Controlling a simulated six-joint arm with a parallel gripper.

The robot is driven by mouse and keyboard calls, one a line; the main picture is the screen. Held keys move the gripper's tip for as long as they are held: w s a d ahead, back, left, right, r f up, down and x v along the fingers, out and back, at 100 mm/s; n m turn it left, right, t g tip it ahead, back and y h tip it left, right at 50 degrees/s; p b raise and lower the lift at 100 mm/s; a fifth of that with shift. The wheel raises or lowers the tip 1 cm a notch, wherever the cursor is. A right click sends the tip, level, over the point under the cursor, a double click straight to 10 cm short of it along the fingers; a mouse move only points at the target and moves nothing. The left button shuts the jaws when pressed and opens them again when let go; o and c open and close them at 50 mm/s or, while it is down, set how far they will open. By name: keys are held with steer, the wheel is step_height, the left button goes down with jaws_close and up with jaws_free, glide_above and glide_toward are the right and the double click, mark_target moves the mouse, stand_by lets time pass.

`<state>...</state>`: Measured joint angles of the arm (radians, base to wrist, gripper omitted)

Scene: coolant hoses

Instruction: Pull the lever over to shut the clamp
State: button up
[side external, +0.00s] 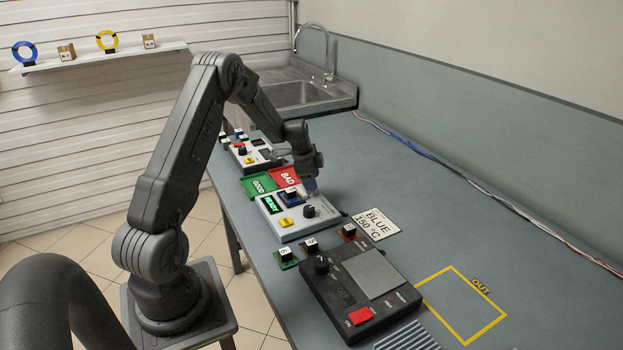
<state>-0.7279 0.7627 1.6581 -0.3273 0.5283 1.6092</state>
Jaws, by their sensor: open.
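A light grey test box (285,228) stands on the bench with a lit green READY display (272,205), a yellow button (286,222) and a black knob (309,211). A blue socket (291,195) with a white-topped part is on its top. My gripper (310,188) is open, low over the back right of this box, beside the socket. The clamp's lever is too small and too close to my fingers to make out. I cannot tell whether the fingers touch it.
A green GOOD tray (258,186) and red BAD tray (285,177) lie behind the box. Another grey box (252,152) stands farther back. In front are small boards (286,256) and a dark device (360,285). A BLUE 150 °C card (376,223) lies right; the bench beyond is clear.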

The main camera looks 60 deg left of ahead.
steer(key=v, duration=1.3)
steer(key=shift+s+r, duration=0.15)
steer(key=shift+r, duration=0.2)
steer(key=shift+d, duration=0.1)
steer(key=s+d+r+n, duration=0.1)
steer(key=s+d+r, duration=0.15)
steer(key=d, duration=0.45)
steer(key=s+d+r+n+t, duration=0.1)
steer(key=d+r, duration=0.3)
steer(key=d, duration=0.3)
steer(key=s+d+r+n, duration=0.1)
steer(key=d+r, duration=0.3)
steer(key=d, duration=0.2)
steer(key=s+d+n+t, duration=0.1)
steer(key=s+d+n, duration=0.3)
steer(key=s+d, duration=0.9)
steer(key=shift+s+d+t, duration=0.3)
steer(key=shift+s+d, duration=0.05)
steer(key=shift+s, duration=0.85)
